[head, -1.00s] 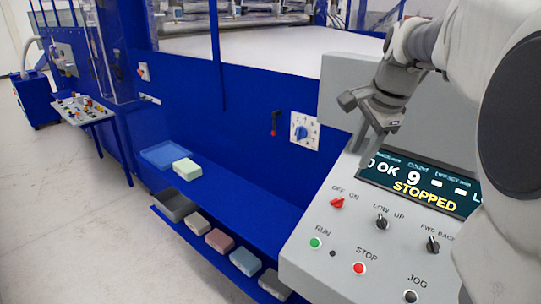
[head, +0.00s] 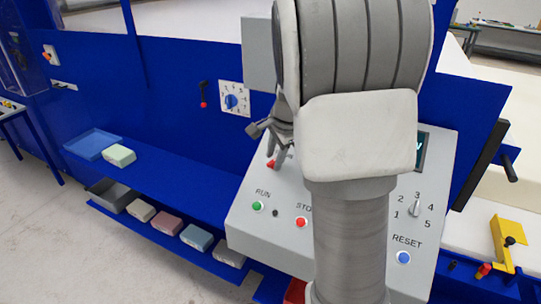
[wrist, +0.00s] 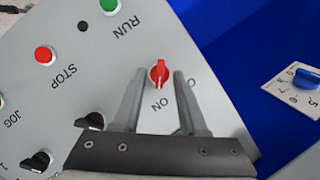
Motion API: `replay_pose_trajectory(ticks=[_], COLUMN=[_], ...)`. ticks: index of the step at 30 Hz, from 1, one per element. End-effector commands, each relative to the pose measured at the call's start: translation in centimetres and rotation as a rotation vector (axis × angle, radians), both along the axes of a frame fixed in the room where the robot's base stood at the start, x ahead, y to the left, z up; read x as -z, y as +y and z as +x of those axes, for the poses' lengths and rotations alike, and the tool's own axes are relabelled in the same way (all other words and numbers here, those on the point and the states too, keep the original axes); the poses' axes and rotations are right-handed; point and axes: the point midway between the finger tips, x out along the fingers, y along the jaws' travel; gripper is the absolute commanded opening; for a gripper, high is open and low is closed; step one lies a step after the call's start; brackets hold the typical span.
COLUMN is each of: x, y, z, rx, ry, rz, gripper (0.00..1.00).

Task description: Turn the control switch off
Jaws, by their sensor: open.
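The control switch is a red rotary knob on the sloped grey control panel (head: 240,225). It shows in the wrist view (wrist: 159,73) with its grip bar lying toward the ON label. The OFF label beside it is mostly hidden by a finger. In the head view the red knob (head: 270,164) is partly hidden by my gripper (head: 275,158). In the wrist view my gripper (wrist: 160,76) is open, with one finger on each side of the knob. I cannot tell whether either finger touches it.
A green RUN button (head: 257,205), a red STOP button (head: 301,222) and a blue RESET button (head: 404,257) sit on the same panel. Black knobs (wrist: 92,121) lie close to the left finger in the wrist view. My arm hides the panel's middle.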

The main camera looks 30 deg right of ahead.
Motion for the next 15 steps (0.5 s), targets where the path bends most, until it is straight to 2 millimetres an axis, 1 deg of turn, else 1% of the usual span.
replay_pose_trajectory(ticks=[3, 10, 11, 15], x=[0.47, 0.52, 0.51, 0.50], y=[0.00, 0.01, 0.01, 0.01], z=[0.16, 0.18, 0.18, 0.18], rx=[0.000, 0.000, 0.000, 0.000], ry=[0.000, -0.001, -0.001, -0.001], rz=[0.000, 0.000, 0.000, 0.000], gripper=[0.42, 0.42, 0.40, 0.15])
